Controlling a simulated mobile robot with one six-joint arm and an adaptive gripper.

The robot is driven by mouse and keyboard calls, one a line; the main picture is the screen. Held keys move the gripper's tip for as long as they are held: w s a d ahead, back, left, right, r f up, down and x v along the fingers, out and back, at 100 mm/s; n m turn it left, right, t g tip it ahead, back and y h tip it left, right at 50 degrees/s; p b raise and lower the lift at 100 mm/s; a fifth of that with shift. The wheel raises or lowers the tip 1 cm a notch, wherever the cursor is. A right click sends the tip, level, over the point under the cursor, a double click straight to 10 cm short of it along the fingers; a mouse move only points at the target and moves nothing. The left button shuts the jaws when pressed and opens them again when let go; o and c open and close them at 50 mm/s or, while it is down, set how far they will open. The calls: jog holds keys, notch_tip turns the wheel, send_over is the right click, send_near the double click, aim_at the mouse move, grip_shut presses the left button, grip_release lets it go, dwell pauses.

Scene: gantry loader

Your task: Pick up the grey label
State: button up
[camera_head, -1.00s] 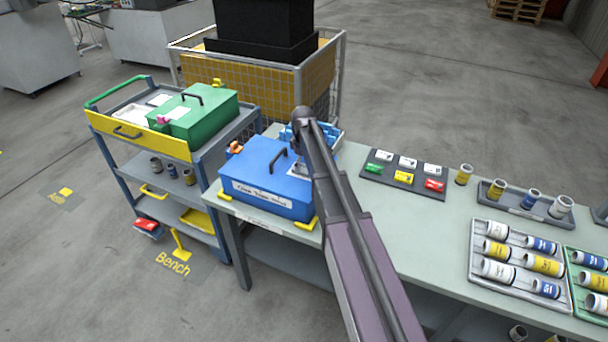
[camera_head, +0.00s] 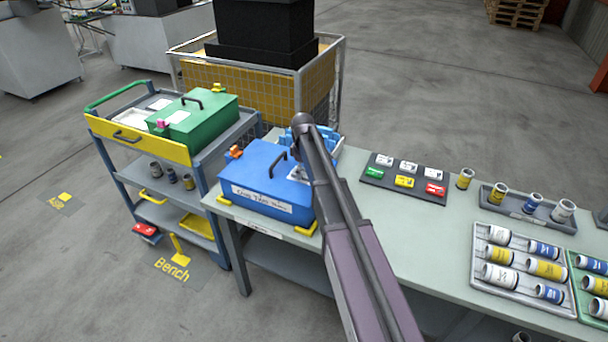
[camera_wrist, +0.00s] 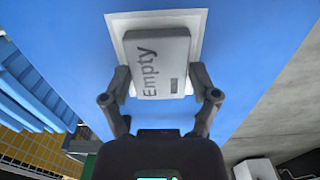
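The grey label (camera_wrist: 160,65) is a raised block marked "Empty". In the wrist view it lies over a white patch (camera_wrist: 115,28) on a blue surface (camera_wrist: 60,45). My gripper (camera_wrist: 161,82) has one finger on each side of the label, very close to its edges; whether both press on it I cannot tell. In the head view my arm reaches to the right end of the blue box (camera_head: 262,165), which stands on the bench (camera_head: 400,225). My arm hides most of the gripper and the label there.
A blue rack (camera_head: 330,140) stands behind the box, with a wire cage (camera_head: 230,85) beyond. A dark board with coloured tags (camera_head: 376,179) lies right of my arm; trays of bottles (camera_head: 482,270) are further right. A trolley (camera_head: 130,140) with a green box (camera_head: 205,122) stands left.

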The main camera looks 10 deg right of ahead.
aim_at(303, 172)
jog(key=c, duration=0.3)
jog(key=shift+r, duration=0.1)
notch_tip(303, 172, up, 3)
jog(key=p, duration=0.3)
jog(key=shift+r+p, duration=0.15)
jog(key=shift+p, duration=0.15)
jog(key=s+d+r+p, duration=0.1)
jog(key=s, duration=1.5)
jog(key=shift+d+r, duration=0.25)
jog(key=shift+d, duration=0.1)
jog(key=shift+r+p, duration=0.45)
jog(key=shift+p, duration=0.2)
jog(key=shift+r+p, duration=1.4)
jog(key=shift+r, duration=0.15)
